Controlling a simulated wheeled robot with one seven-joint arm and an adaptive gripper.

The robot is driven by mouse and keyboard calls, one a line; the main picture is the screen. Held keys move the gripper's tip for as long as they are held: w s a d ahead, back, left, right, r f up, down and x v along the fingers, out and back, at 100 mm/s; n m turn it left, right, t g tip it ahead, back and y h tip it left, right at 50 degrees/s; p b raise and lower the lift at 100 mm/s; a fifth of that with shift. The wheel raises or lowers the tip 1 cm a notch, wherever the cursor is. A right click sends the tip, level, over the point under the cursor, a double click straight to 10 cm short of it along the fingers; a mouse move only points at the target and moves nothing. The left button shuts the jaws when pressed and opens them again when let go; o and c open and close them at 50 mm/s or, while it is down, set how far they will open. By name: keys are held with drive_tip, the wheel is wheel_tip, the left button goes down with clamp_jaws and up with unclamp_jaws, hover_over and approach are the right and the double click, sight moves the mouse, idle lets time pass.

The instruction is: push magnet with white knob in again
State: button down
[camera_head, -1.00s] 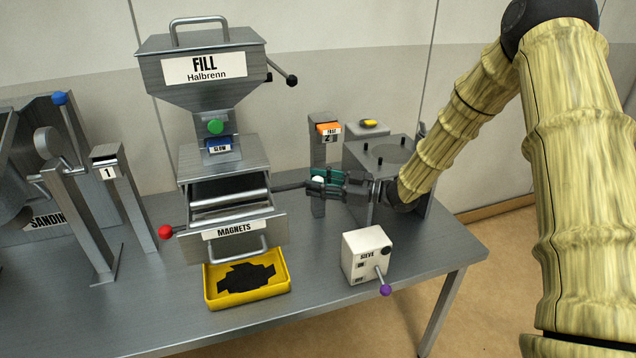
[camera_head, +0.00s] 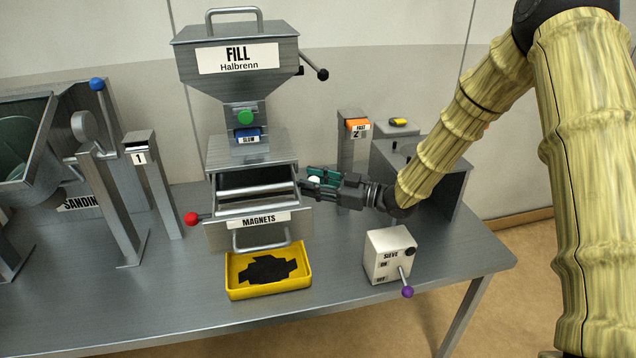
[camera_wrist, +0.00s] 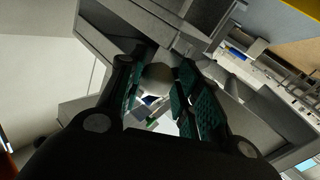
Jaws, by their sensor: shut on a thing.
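The magnet box (camera_head: 259,218) labelled MAGNETS stands mid-table with an open front, and bars (camera_head: 257,190) show across it. My gripper (camera_head: 312,181) is at the box's right side, its fingers close against the side wall. It is shut on the white knob (camera_head: 315,181), of which only a little shows between the fingers. In the wrist view the round white knob (camera_wrist: 157,77) sits between the teal finger pads, with the grey box beyond it. The rod behind the knob is hardly visible now. A red knob (camera_head: 191,218) sticks out on the left side of the box.
A yellow tray (camera_head: 233,289) with dark material is below the box. The white SIEVE switch box (camera_head: 385,262) with a purple-tipped lever is below my gripper. Post 2 (camera_head: 346,150) and a grey machine (camera_head: 455,180) stand behind it.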

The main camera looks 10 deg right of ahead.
drive_tip(key=c, duration=1.1)
unclamp_jaws()
drive_tip(key=shift+a, duration=0.2)
drive_tip(key=shift+c, duration=0.2)
drive_tip(key=v, duration=1.2)
drive_tip(key=shift+f, duration=0.1)
